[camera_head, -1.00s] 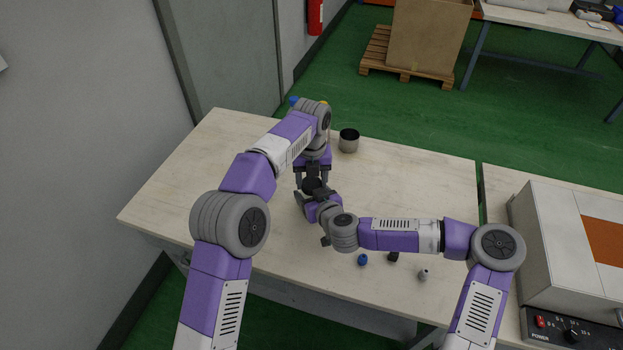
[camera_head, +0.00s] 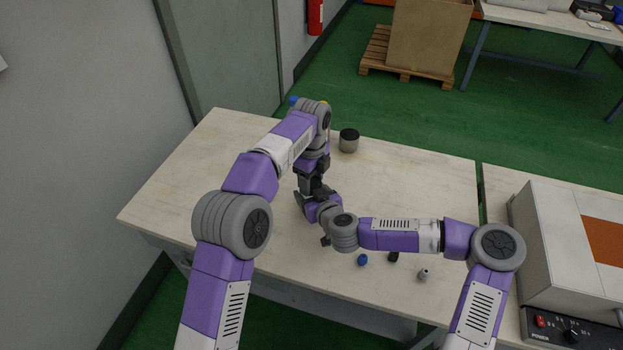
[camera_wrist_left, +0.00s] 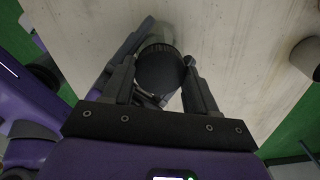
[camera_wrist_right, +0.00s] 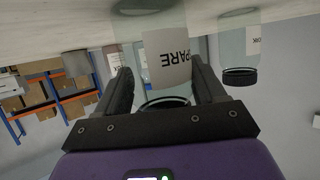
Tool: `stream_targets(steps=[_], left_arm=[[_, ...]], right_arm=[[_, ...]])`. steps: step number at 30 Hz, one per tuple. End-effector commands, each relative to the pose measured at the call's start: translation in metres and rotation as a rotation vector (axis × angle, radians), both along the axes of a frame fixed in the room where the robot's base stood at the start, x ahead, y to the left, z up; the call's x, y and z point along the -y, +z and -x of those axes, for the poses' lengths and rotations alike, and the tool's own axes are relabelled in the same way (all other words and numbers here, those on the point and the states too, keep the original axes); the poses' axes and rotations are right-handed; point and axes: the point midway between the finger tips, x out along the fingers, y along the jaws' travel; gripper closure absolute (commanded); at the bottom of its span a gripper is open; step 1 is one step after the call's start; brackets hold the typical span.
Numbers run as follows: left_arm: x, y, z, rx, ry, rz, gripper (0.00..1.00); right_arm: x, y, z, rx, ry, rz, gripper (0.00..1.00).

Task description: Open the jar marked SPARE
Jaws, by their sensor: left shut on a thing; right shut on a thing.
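The jar marked SPARE shows in the right wrist view with its label (camera_wrist_right: 168,58) upside down, between the fingers of my right gripper (camera_wrist_right: 165,85). My right gripper is shut on the jar's body. In the left wrist view a round dark lid (camera_wrist_left: 160,72) sits between the fingers of my left gripper (camera_wrist_left: 165,80), which is shut on it from above. In the head view my left gripper (camera_head: 311,188) is over my right gripper (camera_head: 312,205), and they hide nearly all of the jar. Whether the lid is loose cannot be told.
A blue piece (camera_head: 362,260), a small black piece (camera_head: 393,257) and a small grey piece (camera_head: 424,274) lie near the front. A grey power unit (camera_head: 565,250) is at the right. The table's left side (camera_head: 195,170) is clear.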

Motion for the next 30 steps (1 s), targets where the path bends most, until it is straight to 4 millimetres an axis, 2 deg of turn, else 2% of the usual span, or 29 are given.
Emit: stream_targets(steps=[3,4,9,17,24,28,29,30], left_arm=[[0.0,0.0,0.0,-0.001,-0.002,-0.001,0.79],[0.0,0.0,0.0,-0.001,-0.002,-0.001,0.41],[0.0,0.0,0.0,-0.001,-0.003,-0.001,0.17],[0.0,0.003,0.0,0.002,-0.004,0.001,0.17],[0.001,0.034,-0.001,0.003,-0.004,0.002,0.17],[0.0,0.044,0.0,0.001,-0.003,0.001,0.17],[0.0,0.045,0.0,0.001,-0.003,0.001,0.21],[0.0,0.046,0.0,0.001,-0.007,0.001,0.21]], right_arm=[[0.001,-0.001,0.0,-0.002,-0.002,0.001,1.0],[0.001,-0.001,0.0,-0.002,-0.002,0.001,1.0],[0.001,-0.001,0.0,-0.002,-0.002,0.001,1.0],[0.001,-0.001,0.0,-0.002,-0.001,0.0,1.0],[0.001,-0.001,0.0,-0.002,-0.001,0.0,1.0],[0.001,-0.001,0.0,-0.002,-0.001,0.0,1.0],[0.001,-0.001,0.0,-0.002,-0.001,0.0,1.0],[0.001,-0.001,0.0,-0.002,-0.001,0.0,1.0]])
